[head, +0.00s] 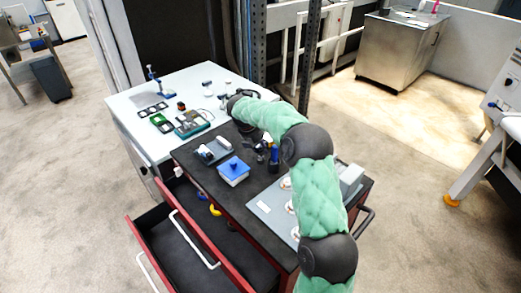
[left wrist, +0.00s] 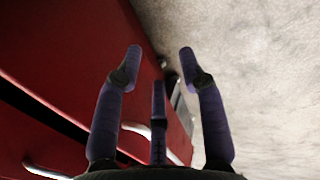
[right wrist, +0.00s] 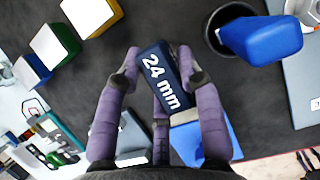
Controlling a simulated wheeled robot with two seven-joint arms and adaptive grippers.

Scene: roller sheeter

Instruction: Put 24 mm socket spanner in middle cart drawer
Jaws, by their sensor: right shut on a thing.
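The 24 mm socket spanner (right wrist: 160,72) shows as a dark blue block with white "24 mm" lettering in the right wrist view. My right gripper (right wrist: 155,66) is shut on it, above the black cart top. In the head view the right gripper (head: 257,146) is small and partly hidden by my green-sleeved arm. The red cart (head: 232,240) has two drawers pulled out; the lower one (head: 165,240) extends farther and its visible floor looks bare. The upper one holds yellow and blue things (head: 213,207). My left gripper (left wrist: 160,62) is open and empty beside the red drawer fronts (left wrist: 65,60).
A white box with blue lid (head: 233,172) and a grey tray (head: 212,150) stand on the cart top. A blue thing in a black cup (right wrist: 258,38) and yellow (right wrist: 95,14), green and blue blocks are near the right gripper. A white table (head: 130,105) adjoins the cart.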

